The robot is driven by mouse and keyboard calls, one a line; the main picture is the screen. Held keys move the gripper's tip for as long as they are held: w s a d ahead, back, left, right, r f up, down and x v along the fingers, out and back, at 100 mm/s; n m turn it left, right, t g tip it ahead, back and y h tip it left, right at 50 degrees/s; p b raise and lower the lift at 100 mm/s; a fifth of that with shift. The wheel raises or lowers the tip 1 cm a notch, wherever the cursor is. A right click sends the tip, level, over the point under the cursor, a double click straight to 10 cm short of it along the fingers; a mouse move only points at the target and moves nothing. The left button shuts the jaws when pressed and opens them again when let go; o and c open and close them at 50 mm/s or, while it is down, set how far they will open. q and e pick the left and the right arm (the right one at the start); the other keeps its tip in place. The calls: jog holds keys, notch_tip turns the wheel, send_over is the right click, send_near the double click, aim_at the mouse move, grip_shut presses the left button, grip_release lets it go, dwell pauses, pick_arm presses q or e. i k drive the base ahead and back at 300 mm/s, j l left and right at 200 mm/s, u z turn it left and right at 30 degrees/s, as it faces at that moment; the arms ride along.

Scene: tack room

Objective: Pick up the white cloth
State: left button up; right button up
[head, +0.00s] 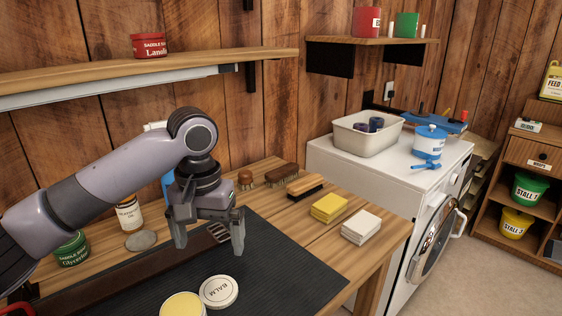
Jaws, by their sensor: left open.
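The white cloth (361,227) lies folded in a thick pad near the right edge of the wooden bench (378,256). A folded yellow cloth or sponge (329,208) lies just to its left. My left gripper (209,246) points down above the dark mat, with its fingers apart and nothing between them. It is well to the left of the white cloth, which is fully in view. My right gripper is not in view.
Brushes (305,187) lie at the back of the bench. An open balm tin (183,305) and its lid (219,292) lie on the dark mat (285,268). A white washer (440,160) stands right of the bench. A wall shelf (150,68) hangs above.

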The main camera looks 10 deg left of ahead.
aim_at(357, 229)
jog(key=k, duration=1)
